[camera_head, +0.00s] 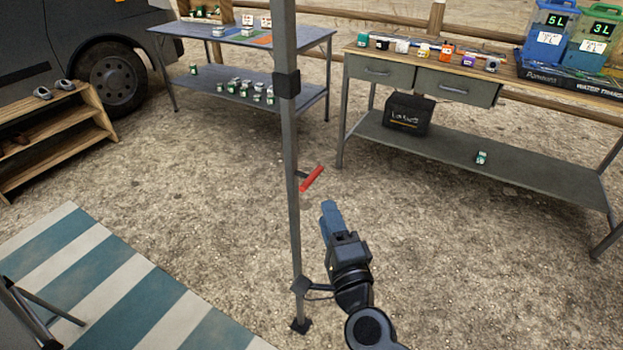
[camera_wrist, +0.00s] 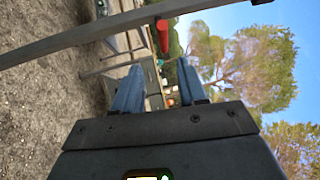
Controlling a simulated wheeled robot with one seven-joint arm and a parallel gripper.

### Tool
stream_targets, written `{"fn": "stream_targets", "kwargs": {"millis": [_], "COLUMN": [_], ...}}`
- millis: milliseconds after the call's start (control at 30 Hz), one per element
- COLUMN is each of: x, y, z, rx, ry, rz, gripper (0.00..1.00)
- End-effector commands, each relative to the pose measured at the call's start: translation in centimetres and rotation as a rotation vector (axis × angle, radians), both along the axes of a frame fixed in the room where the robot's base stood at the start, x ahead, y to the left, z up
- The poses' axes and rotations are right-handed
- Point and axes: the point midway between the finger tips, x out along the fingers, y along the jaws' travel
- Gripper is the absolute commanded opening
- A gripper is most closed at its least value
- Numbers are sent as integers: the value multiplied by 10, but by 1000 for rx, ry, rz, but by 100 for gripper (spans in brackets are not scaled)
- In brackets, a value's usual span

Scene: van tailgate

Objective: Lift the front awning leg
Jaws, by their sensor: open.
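The front awning leg (camera_head: 291,190) is a thin grey upright pole in the head view, with a dark collar higher up and a dark foot on the gravel. A red handle (camera_head: 312,179) sticks out from its right side at mid height. In the wrist view the leg (camera_wrist: 90,40) crosses the top as a slanted bar, and the red handle (camera_wrist: 163,36) hangs from it beyond the fingers. My gripper (camera_head: 330,213) is to the right of the leg and below the handle in the head view. Its blue fingers (camera_wrist: 157,85) are apart with nothing between them.
A workbench (camera_head: 450,155) with drawers and small items stands at the back right, a blue table (camera_head: 240,40) at the back left. A wooden shoe rack (camera_head: 50,135) stands left. A striped mat (camera_head: 105,270) lies front left. Gravel around the leg is clear.

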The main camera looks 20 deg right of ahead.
Motion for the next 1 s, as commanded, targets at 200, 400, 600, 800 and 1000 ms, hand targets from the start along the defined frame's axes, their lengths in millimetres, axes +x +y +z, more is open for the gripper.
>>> {"fn": "stream_targets", "kwargs": {"millis": [200, 400, 600, 800, 1000], "x": [33, 56, 86, 104, 108], "y": [2, -2, -7, -10, -11], "z": [9, 14, 18, 19, 20], "rx": [103, 108, 105, 106, 106], "ry": [-29, -32, -32, -30, -30], "rz": [7, 6, 7, 7, 6], "gripper": [42, 42, 42, 42, 42]}}
